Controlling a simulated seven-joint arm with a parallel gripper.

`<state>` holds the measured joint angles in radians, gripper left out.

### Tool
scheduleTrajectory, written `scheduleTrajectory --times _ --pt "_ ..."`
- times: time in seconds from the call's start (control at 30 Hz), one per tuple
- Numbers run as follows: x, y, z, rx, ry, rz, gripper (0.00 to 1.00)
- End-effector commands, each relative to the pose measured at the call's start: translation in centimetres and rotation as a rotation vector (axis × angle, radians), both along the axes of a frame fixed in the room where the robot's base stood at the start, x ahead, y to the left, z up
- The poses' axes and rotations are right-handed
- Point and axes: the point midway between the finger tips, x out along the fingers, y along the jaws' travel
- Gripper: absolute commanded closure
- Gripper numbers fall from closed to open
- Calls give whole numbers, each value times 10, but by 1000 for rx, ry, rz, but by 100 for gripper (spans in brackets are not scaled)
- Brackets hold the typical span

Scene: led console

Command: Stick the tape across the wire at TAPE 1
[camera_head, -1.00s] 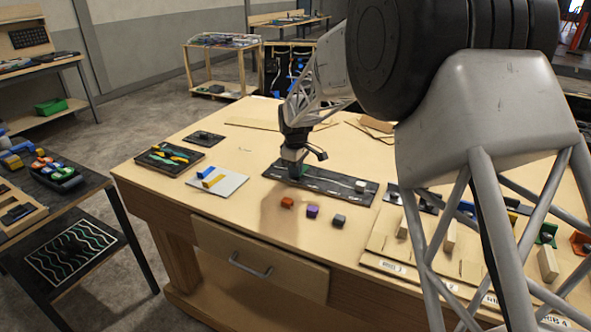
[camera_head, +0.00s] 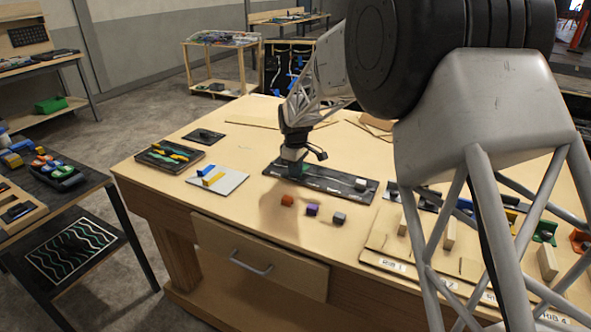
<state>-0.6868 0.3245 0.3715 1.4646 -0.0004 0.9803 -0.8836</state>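My gripper (camera_head: 297,168) points down over the left part of a long black board (camera_head: 328,182) on the wooden table. A wire and the TAPE 1 label cannot be made out at this size. A small light-topped grey block (camera_head: 361,184) sits on the right part of the board. Which piece is the tape is not clear from this view.
Orange (camera_head: 287,200), purple (camera_head: 312,209) and grey (camera_head: 339,218) cubes stand in front of the board. A white card (camera_head: 217,181) with blue and yellow pieces and a dark tool tray (camera_head: 170,156) lie to the left. Labelled wooden bays (camera_head: 400,250) stand at right, partly behind my arm.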

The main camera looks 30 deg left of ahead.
Motion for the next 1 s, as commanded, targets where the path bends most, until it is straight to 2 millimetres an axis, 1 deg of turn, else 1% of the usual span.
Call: scheduleTrajectory --times 0.37,0.4,0.47,0.5,0.57,0.87,1.0 --pt "0 0 -1 -1 1 0 100" --pt "0 0 -1 -1 1 0 89" --pt "0 0 -1 -1 1 0 80" --pt "0 0 -1 -1 1 0 74" --pt "0 0 -1 -1 1 0 66" --pt "0 0 0 0 0 0 66" --pt "0 0 5 0 0 0 66"
